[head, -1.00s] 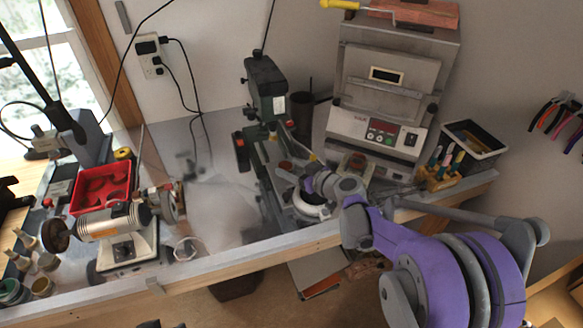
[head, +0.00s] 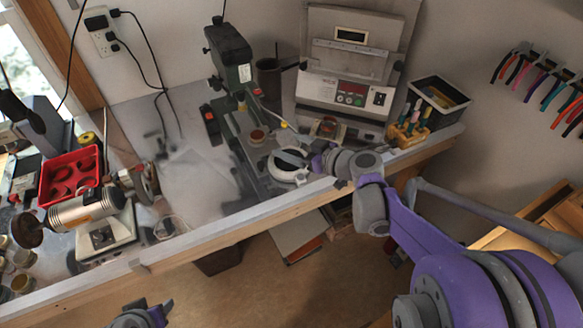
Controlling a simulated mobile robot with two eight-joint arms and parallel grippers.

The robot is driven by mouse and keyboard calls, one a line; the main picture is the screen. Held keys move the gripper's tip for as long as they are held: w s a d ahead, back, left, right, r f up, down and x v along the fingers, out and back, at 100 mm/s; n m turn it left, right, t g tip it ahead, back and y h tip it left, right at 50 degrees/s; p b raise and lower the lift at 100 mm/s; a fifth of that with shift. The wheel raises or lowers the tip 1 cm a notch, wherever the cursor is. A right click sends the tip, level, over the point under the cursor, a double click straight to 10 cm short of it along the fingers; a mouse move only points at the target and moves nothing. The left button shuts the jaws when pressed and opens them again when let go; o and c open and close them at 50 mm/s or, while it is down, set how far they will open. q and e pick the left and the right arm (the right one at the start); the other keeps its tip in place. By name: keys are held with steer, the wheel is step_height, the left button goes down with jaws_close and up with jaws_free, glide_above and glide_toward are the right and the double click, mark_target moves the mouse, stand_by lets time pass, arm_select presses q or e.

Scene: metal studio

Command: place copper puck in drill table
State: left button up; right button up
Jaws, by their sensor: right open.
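The drill press (head: 230,62) stands on the bench, dark green, with its base reaching toward the front edge. A small copper-brown round piece (head: 257,136), which looks like the copper puck, sits on or just above the drill table (head: 243,124); the exact contact is unclear. My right gripper (head: 302,159) is open, to the right of and nearer than the copper piece, over a white round dish-like thing (head: 288,175). It appears apart from the copper piece. My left gripper (head: 148,308) is at the bottom edge, partly cut off, away from the bench; its jaw opening is unclear.
A kiln (head: 345,85) stands behind right, with a holder of tools (head: 408,134) and a black bin (head: 440,98) beside it. A red tray (head: 70,176) and a motor tool (head: 85,210) are at left. The bench left of the drill is mostly clear.

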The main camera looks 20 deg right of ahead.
steer(key=s+a+f+m+g+h, duration=0.2)
steer(key=s+a+f+g, duration=0.3)
steer(key=s+a, duration=0.55)
steer(key=s+d+f+m+g+h, duration=0.1)
steer(key=s+d+f+h, duration=0.1)
steer(key=s, duration=0.4)
steer(key=s+d+f+m+g+h, duration=0.1)
steer(key=s+d+f+m+h, duration=0.1)
steer(key=s, duration=0.4)
steer(key=shift+s+d+g, duration=0.2)
steer(key=shift+s+g, duration=0.1)
steer(key=shift+s, duration=0.05)
